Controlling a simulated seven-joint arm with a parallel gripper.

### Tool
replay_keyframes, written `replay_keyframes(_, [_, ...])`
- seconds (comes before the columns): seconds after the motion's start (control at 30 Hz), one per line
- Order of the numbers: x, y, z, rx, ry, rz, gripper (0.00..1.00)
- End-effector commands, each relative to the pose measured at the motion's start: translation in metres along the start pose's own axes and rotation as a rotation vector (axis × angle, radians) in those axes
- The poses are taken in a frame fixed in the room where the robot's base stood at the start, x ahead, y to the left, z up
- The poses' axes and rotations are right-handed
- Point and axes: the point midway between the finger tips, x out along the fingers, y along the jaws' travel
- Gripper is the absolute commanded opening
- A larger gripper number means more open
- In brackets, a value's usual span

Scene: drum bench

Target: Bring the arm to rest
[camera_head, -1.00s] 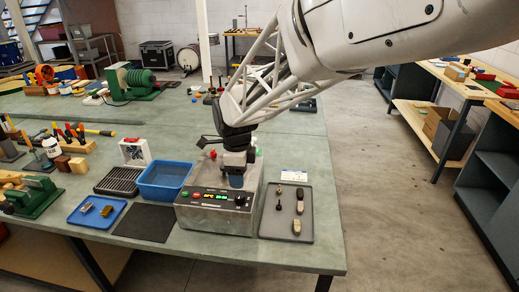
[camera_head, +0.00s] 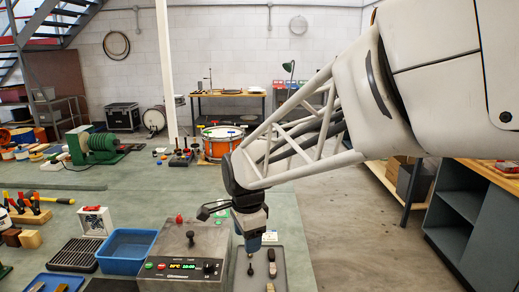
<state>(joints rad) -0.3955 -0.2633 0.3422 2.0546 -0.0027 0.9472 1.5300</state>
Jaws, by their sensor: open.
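My gripper (camera_head: 253,243) hangs from the arm and points down, with blue at its lower end. The jaws are open; the gap between the fingers is too small to make out. I see nothing held.
A blue bin (camera_head: 127,267) and a black slotted rack (camera_head: 75,254) stand left of the control box. Small dark parts lie on the grey tray. An orange drum (camera_head: 220,144) stands at the back.

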Motion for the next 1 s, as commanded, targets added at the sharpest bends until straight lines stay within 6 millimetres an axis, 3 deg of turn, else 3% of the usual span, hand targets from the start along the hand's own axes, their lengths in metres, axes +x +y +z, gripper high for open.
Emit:
replay_keyframes(0.2, [-0.024,0.057,-0.041,-0.219,0.015,-0.036,0.59])
replay_keyframes(0.5, [-0.042,0.139,-0.079,-0.533,0.056,-0.069,0.59])
replay_keyframes(0.8, [-0.047,0.221,-0.1,-0.846,0.117,-0.083,0.59])
replay_keyframes(1.0, [-0.044,0.263,-0.105,-1.016,0.153,-0.079,0.59])
